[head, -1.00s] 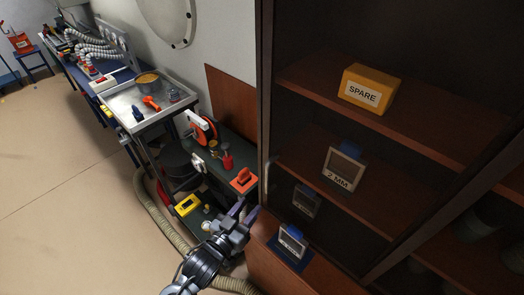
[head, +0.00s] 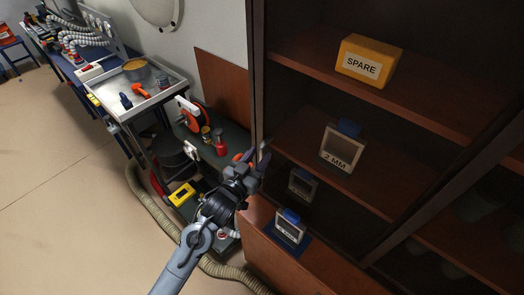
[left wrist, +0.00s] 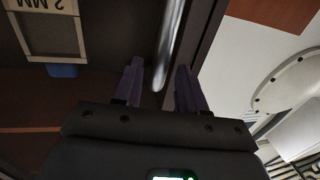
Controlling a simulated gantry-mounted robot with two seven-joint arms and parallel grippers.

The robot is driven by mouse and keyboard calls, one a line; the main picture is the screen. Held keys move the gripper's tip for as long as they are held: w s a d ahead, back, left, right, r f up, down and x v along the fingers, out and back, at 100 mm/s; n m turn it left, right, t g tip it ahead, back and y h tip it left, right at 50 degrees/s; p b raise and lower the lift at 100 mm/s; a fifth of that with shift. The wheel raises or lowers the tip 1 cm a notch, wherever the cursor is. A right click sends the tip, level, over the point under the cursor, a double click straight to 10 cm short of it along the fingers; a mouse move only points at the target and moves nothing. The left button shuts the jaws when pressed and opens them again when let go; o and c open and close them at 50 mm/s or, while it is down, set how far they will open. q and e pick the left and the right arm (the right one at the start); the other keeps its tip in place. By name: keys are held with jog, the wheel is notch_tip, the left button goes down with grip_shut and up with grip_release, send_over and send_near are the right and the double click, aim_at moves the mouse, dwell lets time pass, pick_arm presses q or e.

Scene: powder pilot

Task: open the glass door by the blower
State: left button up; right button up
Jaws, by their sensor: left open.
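The glass door (head: 257,60) has a dark frame and fronts the tall wooden cabinet on the right of the head view. It looks shut, its left stile lying along the cabinet's edge. Its handle is a shiny metal bar (left wrist: 171,45) in the left wrist view. My left gripper (head: 258,155) is at the door's left stile in the head view. In the left wrist view its fingers (left wrist: 160,82) are open, with the bar's end between their tips. I cannot tell whether they touch it. My right gripper is out of view.
Behind the glass are a yellow SPARE box (head: 368,61), a 2 MM framed piece (head: 342,148) and smaller blue-topped pieces. Left of the cabinet stands a cart with a steel tray (head: 163,97) and tools. A ribbed hose (head: 150,205) lies on the floor. The floor at left is clear.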

pick_arm(q)
jog(key=shift+x, duration=1.3)
grip_shut()
